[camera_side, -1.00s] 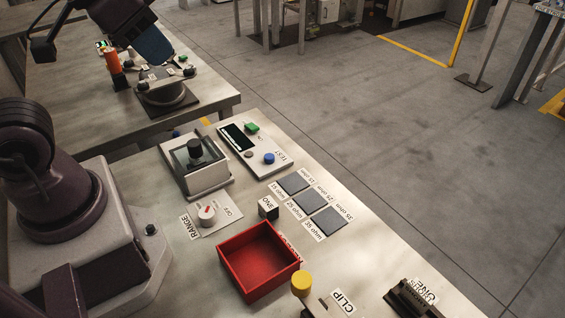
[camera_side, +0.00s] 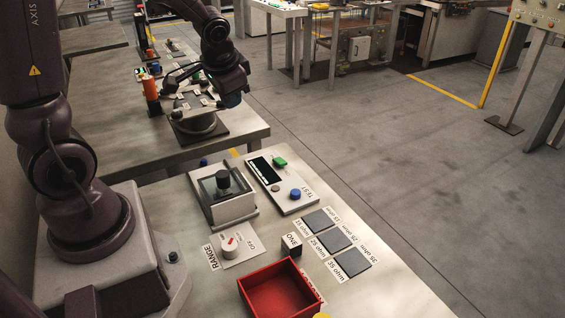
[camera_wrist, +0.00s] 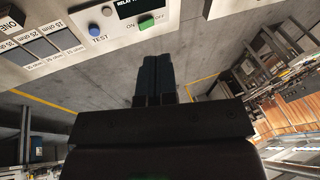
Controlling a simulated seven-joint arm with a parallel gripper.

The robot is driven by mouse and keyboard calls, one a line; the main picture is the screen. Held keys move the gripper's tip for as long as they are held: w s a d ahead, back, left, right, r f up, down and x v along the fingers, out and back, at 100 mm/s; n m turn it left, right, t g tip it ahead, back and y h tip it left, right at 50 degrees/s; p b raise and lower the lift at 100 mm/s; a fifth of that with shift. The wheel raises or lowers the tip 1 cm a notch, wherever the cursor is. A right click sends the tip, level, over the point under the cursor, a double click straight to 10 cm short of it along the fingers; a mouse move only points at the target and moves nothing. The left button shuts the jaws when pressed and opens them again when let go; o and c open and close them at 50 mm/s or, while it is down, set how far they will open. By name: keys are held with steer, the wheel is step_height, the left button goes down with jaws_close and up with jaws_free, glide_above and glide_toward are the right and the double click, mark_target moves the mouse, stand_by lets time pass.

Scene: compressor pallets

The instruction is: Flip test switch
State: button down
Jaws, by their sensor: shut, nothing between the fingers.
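The test panel (camera_side: 270,180) lies on the near bench, with a dark display, a green switch (camera_side: 279,161) and a blue button (camera_side: 295,194) beside the word TEST. In the wrist view, the green switch (camera_wrist: 151,22) sits between ON and OFF, and the blue button (camera_wrist: 94,29) is above TEST. My gripper (camera_wrist: 157,62) has its dark blue fingers together and empty, pointing toward the panel edge below the switch in that picture. In the side view my gripper (camera_side: 232,100) hangs above and left of the panel, apart from it. The switch's exact tilt is too small to tell.
A meter box (camera_side: 221,196) with a dark knob stands left of the panel. A RANGE dial (camera_side: 229,245), a small ONE block (camera_side: 291,244), dark ohm pads (camera_side: 331,240) and a red tray (camera_side: 280,290) lie nearer. A round fixture (camera_side: 199,122) stands on the far bench.

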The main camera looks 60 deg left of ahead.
steer(key=w+a+f+m+t, duration=0.1)
steer(key=w+a+f+m, duration=0.1)
steer(key=w+a+f, duration=0.4)
steer(key=m+t+h, duration=0.4)
steer(key=m+t, duration=0.2)
glide_above(281, 162)
steer(key=a, duration=0.2)
step_height(281, 162, down, 4)
steer(key=shift+d+f, duration=0.1)
steer(key=shift+d, duration=0.05)
steer(key=shift+f, duration=0.15)
steer(key=shift+d+f, duration=0.25)
steer(key=shift+f, duration=1.15)
steer(key=shift+d+f, duration=0.3)
steer(key=shift+f, duration=1.1)
steer(key=shift+d+f, duration=0.25)
steer(key=shift+f, duration=1.15)
steer(key=shift+f, duration=0.1)
steer(key=shift+d+f, duration=0.1)
steer(key=shift+f, duration=0.2)
